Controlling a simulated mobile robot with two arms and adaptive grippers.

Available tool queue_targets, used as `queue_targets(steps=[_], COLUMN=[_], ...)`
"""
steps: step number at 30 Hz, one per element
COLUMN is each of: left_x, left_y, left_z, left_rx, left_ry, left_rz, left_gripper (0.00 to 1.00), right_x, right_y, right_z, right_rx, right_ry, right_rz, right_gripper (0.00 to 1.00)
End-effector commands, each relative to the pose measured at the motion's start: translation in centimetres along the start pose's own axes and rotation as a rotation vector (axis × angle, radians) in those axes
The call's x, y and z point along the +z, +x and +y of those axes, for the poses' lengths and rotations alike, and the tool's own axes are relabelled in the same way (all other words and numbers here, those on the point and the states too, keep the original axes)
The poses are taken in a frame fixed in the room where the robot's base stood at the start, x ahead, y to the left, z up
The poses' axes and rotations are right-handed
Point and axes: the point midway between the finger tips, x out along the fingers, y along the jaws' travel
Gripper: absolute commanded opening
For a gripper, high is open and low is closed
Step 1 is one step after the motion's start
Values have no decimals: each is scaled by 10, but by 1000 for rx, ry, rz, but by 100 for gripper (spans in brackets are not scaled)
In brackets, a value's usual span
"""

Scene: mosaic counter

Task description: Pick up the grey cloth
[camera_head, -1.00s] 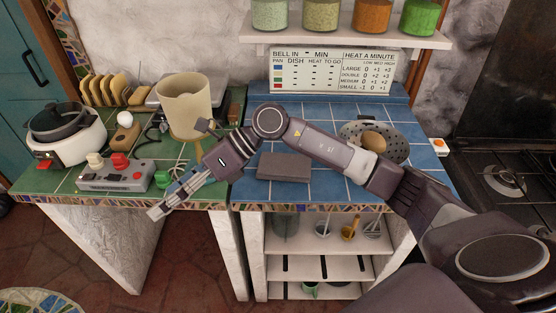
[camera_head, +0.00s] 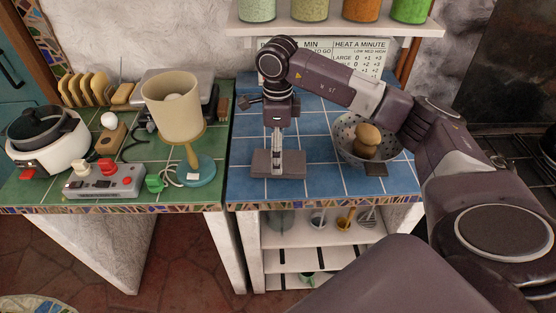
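The grey cloth (camera_head: 295,164) lies as a folded, flat rectangle on the blue tiled counter, near its front edge. My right gripper (camera_head: 278,172) points down over the middle of the cloth, and its fingers cover part of it. I cannot tell whether the fingers touch the cloth or hover just above it. The fingers look close together from this angle, and their gap is hidden. My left gripper is not in view.
A speckled colander (camera_head: 344,132) holding brown food stands right of the cloth. The blue tiles (camera_head: 240,130) around the cloth are mostly clear.

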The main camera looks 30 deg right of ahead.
Motion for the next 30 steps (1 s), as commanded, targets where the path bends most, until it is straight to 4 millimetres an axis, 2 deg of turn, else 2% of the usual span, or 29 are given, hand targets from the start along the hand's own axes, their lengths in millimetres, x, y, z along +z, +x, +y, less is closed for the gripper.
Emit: queue_targets(steps=[1,6,15,27,30], left_x=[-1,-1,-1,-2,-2], left_y=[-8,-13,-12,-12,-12], left_z=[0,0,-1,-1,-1], left_rx=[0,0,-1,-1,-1], left_ry=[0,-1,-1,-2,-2], left_rz=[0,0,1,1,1], left_gripper=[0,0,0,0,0], right_x=[-2,-2,-1,-1,-1], right_y=[5,27,33,32,32], right_z=[1,1,0,0,0], right_rx=[5,3,0,0,0], right_ry=[1,1,1,1,1], right_rz=[4,0,-3,-3,-4], right_gripper=[82,82,81,37,36])
